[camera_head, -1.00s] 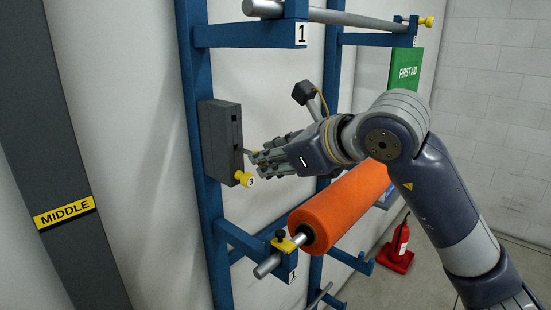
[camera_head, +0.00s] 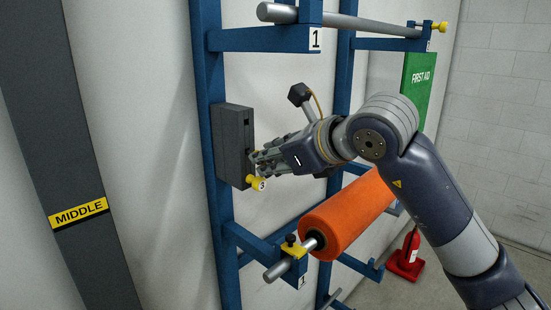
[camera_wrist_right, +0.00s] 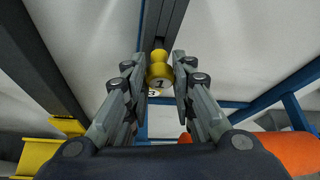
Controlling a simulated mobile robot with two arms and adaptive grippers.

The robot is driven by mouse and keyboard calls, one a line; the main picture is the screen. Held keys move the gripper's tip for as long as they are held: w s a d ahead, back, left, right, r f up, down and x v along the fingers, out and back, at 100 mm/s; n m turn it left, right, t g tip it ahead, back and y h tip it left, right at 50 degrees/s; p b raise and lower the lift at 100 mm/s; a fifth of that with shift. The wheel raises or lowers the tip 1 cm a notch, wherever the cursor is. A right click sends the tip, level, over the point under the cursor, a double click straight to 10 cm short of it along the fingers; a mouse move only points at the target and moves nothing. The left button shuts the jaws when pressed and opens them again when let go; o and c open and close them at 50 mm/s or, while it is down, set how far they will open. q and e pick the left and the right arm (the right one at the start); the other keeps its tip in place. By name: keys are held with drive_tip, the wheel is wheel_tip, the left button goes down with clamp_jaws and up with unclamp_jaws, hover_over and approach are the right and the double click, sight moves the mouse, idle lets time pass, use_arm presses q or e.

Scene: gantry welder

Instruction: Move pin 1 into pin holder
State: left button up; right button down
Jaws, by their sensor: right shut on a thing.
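The pin holder (camera_head: 235,145) is a dark grey upright block fixed to a blue post of the rack. A yellow pin with a 3 label (camera_head: 257,183) sticks out at its lower end. My right gripper (camera_head: 256,161) is at the holder's front face, just above that pin. The holder (camera_wrist_right: 168,22) lies directly beyond the pin. I cannot tell whether the pin's tip is inside a slot. My left gripper is out of view.
An orange roll (camera_head: 345,215) on a bar sits below my right arm, with a yellow clamp (camera_head: 293,247) at its near end. A bare bar (camera_head: 365,25) crosses above.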

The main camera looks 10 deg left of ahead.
drive_tip(key=shift+w+a, duration=0.7)
drive_tip(key=shift+a, duration=0.25)
drive_tip(key=c, duration=1.3)
unclamp_jaws()
drive_tip(key=shift+s+d+r, duration=0.1)
